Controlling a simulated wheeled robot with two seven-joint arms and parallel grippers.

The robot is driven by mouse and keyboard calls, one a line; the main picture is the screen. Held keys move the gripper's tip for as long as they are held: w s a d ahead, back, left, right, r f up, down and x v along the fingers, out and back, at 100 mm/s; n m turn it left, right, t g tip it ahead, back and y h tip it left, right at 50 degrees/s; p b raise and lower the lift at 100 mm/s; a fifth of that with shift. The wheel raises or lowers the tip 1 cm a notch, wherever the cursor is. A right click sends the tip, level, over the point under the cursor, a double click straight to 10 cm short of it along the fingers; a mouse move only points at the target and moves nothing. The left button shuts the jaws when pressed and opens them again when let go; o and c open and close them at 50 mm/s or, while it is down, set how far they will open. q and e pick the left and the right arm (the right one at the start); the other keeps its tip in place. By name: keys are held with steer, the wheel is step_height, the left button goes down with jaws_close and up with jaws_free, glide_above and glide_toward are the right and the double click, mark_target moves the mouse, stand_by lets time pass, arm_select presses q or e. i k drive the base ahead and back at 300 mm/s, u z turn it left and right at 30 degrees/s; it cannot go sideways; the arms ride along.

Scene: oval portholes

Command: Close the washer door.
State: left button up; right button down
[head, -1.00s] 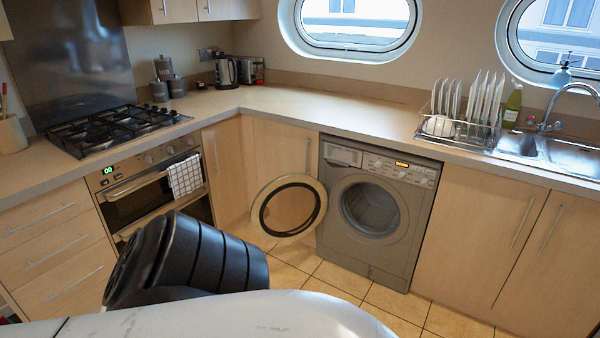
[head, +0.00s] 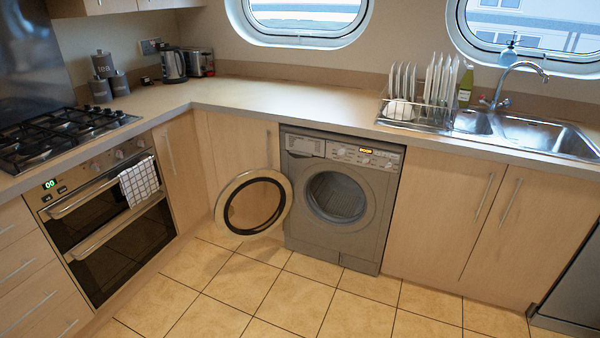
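A grey washer (head: 384,180) stands under the counter in the head view, right of the middle. Its round door (head: 282,206), a pale ring with a dark-edged glass centre, stands wide open, swung out to the left of the drum opening (head: 337,197). The drum looks empty from here. Neither of my grippers shows in the head view, so I cannot tell how they stand.
Tiled floor (head: 290,290) in front of the washer is clear. An oven (head: 116,222) with a checked towel (head: 139,182) is at the left. A dish rack (head: 418,112) and a sink (head: 545,135) are on the counter above right.

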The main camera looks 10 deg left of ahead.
mark_target(223, 211)
steer(key=i, duration=0.95)
